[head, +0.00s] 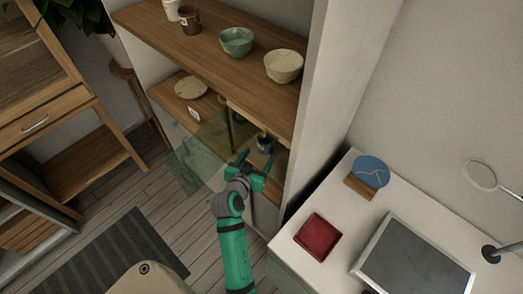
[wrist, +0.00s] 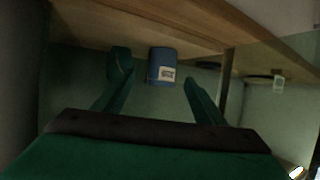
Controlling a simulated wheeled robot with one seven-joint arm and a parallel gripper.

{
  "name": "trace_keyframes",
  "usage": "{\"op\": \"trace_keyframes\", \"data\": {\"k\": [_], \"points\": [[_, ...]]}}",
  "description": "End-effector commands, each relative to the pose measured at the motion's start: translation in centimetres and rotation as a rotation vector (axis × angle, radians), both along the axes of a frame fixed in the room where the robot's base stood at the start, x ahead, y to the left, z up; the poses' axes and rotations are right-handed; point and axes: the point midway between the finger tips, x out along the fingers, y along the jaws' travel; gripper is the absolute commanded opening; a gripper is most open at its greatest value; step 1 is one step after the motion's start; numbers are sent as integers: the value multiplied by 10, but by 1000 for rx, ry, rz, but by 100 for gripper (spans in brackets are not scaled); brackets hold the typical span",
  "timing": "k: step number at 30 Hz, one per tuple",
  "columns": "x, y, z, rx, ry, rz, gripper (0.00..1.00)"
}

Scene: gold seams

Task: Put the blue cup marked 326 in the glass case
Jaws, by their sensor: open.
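A blue cup (head: 264,146) with a gold patch stands in the lower shelf compartment, just past my fingertips. In the wrist view the blue cup (wrist: 160,60) carries a small white label, too small to read, and shows between my fingers. My gripper (head: 256,159) is open and empty, reaching into the compartment. Its two green fingers (wrist: 158,80) are spread to either side of the cup; I cannot tell whether they touch it. A see-through green glass panel (head: 201,157) stands out at the compartment's left and seems to be the glass case's open door.
The upper shelf (head: 210,42) holds a green bowl (head: 236,41), a cream bowl (head: 283,66) and cups. A round board (head: 191,87) and a white tag (head: 194,114) are on the lower shelf. A white desk with a red tray (head: 318,236) stands right.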

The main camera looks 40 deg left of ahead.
Motion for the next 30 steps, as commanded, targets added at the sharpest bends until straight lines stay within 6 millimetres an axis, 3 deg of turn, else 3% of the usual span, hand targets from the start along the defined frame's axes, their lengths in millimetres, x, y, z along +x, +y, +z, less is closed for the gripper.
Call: {"op": "trace_keyframes", "data": {"k": [8, 30], "points": [[-20, -3, 8, -1, 0, 6, 64], [-18, -6, 8, 0, 0, -1, 64]]}}
